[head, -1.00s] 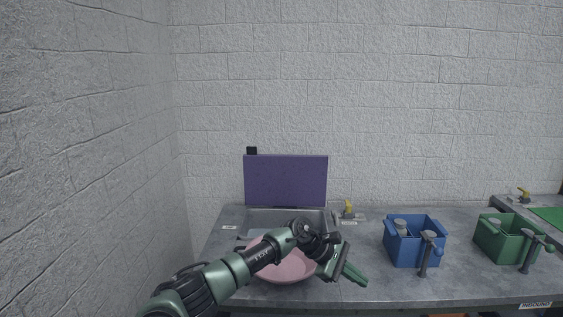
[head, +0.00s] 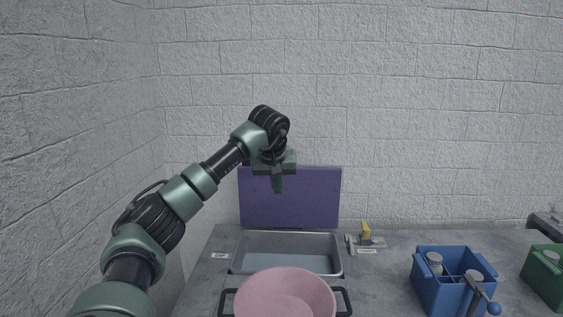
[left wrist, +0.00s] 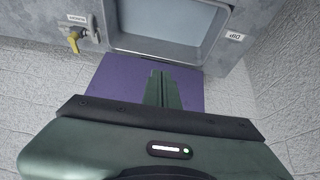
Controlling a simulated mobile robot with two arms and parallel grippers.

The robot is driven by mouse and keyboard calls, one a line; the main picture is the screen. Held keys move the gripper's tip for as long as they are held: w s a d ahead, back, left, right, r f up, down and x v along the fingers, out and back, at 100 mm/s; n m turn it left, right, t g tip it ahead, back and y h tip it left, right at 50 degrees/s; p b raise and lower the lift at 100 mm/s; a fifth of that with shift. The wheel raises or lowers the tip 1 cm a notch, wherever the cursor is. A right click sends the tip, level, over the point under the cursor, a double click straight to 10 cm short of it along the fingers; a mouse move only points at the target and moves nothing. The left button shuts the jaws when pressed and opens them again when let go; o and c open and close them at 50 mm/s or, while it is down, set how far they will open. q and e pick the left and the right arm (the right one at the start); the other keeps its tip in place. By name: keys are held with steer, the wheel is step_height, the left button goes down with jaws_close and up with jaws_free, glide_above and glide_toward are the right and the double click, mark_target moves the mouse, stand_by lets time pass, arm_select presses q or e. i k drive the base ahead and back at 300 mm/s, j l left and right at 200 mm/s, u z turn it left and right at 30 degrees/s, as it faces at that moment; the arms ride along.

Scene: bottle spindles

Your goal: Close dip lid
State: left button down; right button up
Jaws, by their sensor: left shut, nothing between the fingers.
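The purple dip lid (head: 315,203) stands upright, open, at the back edge of the grey metal dip basin (head: 262,273). In the left wrist view the lid (left wrist: 112,80) lies behind my fingers, with the basin (left wrist: 137,45) beyond it. My left gripper (head: 277,188) is shut and empty, fingers pointing down. It is at the upper part of the lid, left of its middle; I cannot tell whether it touches. It also shows in the left wrist view (left wrist: 161,80). My right gripper is not in view.
A pink pan with dark handles (head: 285,290) stands in front of the basin. A yellow-handled valve (head: 366,236) sits right of the basin. A blue caddy (head: 440,290) and a green caddy (head: 545,272) stand farther right. The brick wall is close behind the lid.

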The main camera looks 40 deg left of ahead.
mark_target(310, 198)
steer(key=i+j, duration=0.4)
steer(key=j, duration=0.15)
steer(key=i+j, duration=0.45)
